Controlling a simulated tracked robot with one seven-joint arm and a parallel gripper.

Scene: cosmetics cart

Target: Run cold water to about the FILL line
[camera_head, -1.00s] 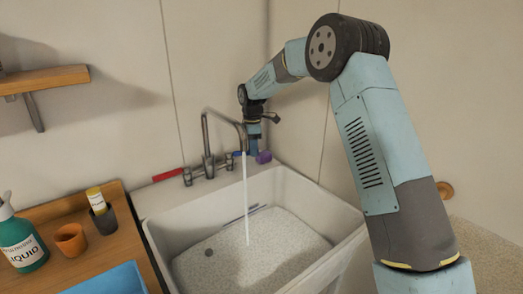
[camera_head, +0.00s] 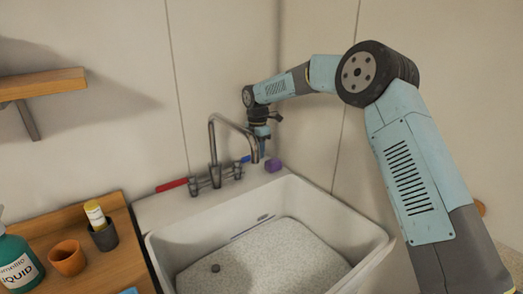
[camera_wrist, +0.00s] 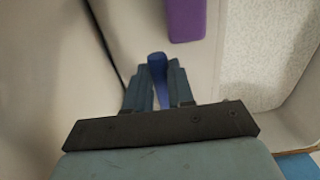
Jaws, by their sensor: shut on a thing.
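The white sink (camera_head: 362,262) has a grey faucet (camera_head: 213,145) at its back. No water stream shows under the spout. The speckled surface (camera_head: 290,255) in the sink shows a small dark round piece (camera_head: 215,268); I cannot tell how deep any water is. A thin dark line and slot (camera_head: 262,218) mark the back wall, but no FILL lettering is readable. My gripper (camera_head: 262,147) is behind the spout, shut on the blue tap handle (camera_wrist: 158,68). In the wrist view, the handle stands between the two fingers. The red tap handle (camera_head: 172,185) is at the left of the faucet.
A purple piece (camera_head: 274,165) sits on the back right rim, close beside my gripper, and shows in the wrist view (camera_wrist: 186,20). A wooden counter (camera_head: 115,265) at left holds an orange cup (camera_head: 67,258), a dark cup (camera_head: 104,237) and a green bottle (camera_head: 15,262).

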